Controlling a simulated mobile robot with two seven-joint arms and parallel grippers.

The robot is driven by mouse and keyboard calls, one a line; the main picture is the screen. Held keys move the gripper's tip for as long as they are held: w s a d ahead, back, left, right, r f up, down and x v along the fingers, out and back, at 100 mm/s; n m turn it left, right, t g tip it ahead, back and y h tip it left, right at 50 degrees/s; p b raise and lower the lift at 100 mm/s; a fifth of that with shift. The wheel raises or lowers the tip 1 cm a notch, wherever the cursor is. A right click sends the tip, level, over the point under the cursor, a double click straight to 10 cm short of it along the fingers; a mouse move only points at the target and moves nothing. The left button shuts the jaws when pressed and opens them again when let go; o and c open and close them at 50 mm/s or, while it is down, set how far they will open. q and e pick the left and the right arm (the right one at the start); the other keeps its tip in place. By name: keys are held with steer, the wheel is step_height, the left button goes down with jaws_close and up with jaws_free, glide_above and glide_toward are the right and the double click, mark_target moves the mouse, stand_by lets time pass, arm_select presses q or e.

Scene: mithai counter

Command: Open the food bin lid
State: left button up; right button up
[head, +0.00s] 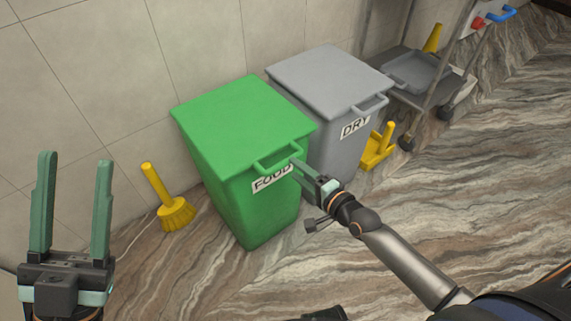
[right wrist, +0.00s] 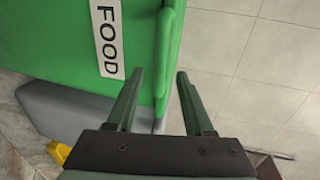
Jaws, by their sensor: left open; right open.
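The green food bin (head: 245,205) stands against the wall with its green lid (head: 240,115) shut flat on top. The lid's handle (head: 278,160) sticks out at the front, above the FOOD label (head: 271,179). My right gripper (head: 298,170) is open at the right end of this handle. In the right wrist view the bin (right wrist: 60,50) fills the left side, and a green edge of the lid or handle reaches between the fingertips (right wrist: 157,85); contact cannot be told. My left gripper (head: 76,160) is open and empty, raised at the lower left, away from the bin.
A grey DRY bin (head: 345,145) with a shut lid stands close to the right of the food bin. A yellow brush (head: 175,210) is on the floor at left, a yellow object (head: 379,148) at right. A metal rack (head: 425,95) stands behind. The marbled floor in front is mostly clear.

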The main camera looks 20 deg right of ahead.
mark_target(288, 164)
steer(key=shift+b+x, duration=0.75)
steer(key=shift+x, duration=2.05)
steer(key=shift+c, duration=0.2)
jaws_close()
